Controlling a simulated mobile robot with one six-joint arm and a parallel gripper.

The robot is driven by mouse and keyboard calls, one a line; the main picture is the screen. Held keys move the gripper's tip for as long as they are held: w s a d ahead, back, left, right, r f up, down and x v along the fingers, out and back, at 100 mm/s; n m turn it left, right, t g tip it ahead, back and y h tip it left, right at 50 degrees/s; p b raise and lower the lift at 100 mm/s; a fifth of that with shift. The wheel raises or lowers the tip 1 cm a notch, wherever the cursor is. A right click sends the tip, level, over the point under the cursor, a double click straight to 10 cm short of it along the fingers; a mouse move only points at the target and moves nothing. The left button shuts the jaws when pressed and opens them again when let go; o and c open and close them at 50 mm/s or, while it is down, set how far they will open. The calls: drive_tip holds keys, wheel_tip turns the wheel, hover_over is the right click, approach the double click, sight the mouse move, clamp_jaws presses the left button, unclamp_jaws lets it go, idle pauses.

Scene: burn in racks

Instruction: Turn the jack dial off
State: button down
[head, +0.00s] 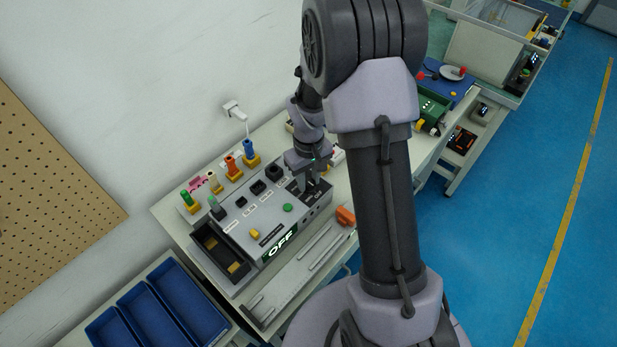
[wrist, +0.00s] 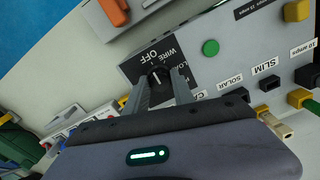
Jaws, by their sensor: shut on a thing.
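The jack dial (wrist: 157,77) is a black round knob with a white pointer line on a black plate at one end of the grey test box (head: 257,222). In the wrist view the pointer line is close to the printed word OFF; I cannot tell its exact angle. My gripper (wrist: 163,88) is shut on the dial, one finger on each side of it. In the head view my gripper (head: 311,190) reaches down onto the right end of the box and hides the dial.
A green button (wrist: 210,47) sits beside the dial plate. Coloured plugs, one of them blue (head: 250,149), stand behind the box. An orange object (head: 345,215) lies at the bench's front right. Blue bins (head: 159,314) stand at lower left.

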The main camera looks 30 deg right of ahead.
sight(308, 182)
idle(0.4)
drive_tip(key=c, duration=1.1)
unclamp_jaws()
drive_tip(key=shift+o, duration=0.2)
wheel_tip(308, 182, up, 18)
drive_tip(key=p, duration=0.5)
drive_tip(key=shift+f, duration=0.25)
